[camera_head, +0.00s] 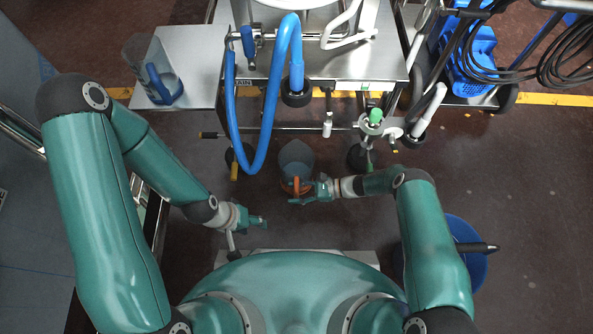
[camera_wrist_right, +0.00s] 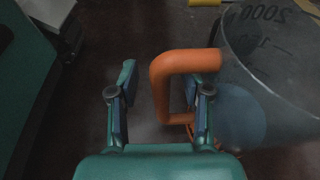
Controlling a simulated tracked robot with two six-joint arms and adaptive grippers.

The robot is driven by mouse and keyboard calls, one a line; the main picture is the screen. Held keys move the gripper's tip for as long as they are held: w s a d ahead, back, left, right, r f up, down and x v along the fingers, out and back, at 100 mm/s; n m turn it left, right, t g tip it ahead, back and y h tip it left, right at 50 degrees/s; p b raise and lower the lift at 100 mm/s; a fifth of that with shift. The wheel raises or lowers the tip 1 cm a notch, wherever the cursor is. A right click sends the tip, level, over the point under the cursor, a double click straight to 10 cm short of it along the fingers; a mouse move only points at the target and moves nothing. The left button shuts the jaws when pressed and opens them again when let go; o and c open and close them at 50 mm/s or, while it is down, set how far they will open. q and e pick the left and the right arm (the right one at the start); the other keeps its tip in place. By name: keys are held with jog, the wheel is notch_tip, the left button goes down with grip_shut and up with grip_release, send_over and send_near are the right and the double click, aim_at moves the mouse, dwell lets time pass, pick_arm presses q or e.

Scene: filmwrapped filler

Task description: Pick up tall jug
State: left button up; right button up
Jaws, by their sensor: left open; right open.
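A clear grey jug with an orange handle (camera_head: 295,156) is in front of the cart, in the middle of the head view. In the right wrist view the clear jug body (camera_wrist_right: 270,90) carries dark volume marks, and its orange handle shows at left. My right gripper (camera_head: 298,192) is open at that handle; the handle's grip bar lies between its fingers, with a gap at the left finger. Another clear jug with a blue handle (camera_head: 143,54) stands on the side shelf at left. The pictures do not settle which is the tall jug. My left gripper (camera_head: 259,220) is open and empty.
The metal cart (camera_head: 330,66) stands behind the orange-handled jug. A blue hose (camera_head: 271,100) hangs down at its front. The side shelf (camera_head: 195,60) has bare space. A blue bucket (camera_head: 470,262) is at lower right. The floor right of the jug is mostly clear.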

grip_shut()
jog(key=shift+r, duration=0.2)
dwell(0.6)
